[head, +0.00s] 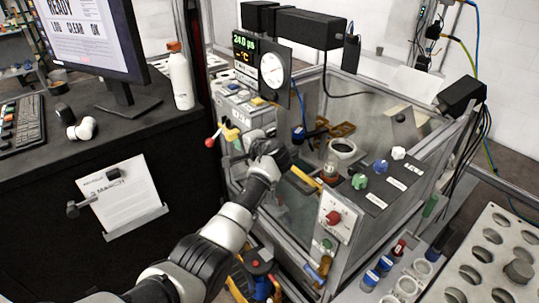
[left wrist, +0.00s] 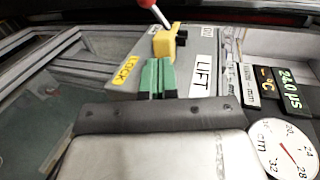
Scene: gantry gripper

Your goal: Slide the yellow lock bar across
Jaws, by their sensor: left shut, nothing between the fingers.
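A yellow block (left wrist: 166,42), which looks like the lock bar, sits on the grey ledge of the clear-walled enclosure, with a red-tipped lever (left wrist: 148,4) beside it. In the head view the yellow block (head: 231,133) shows left of my gripper, with the red ball knob (head: 209,142) further left. My left gripper (left wrist: 158,78) is shut and empty; its green fingertips are just short of the yellow block. I cannot tell whether they touch. A yellow label reading LOCK (left wrist: 124,70) and a white LIFT label (left wrist: 203,74) flank the fingers. My right gripper is out of view.
A dial gauge (head: 273,66) and green readout (head: 245,44) stand behind my gripper. The enclosure's front panel carries a red knob (head: 334,217). A desk with a monitor and white bottle (head: 180,80) is at left. A tray with round holes (head: 492,262) is at lower right.

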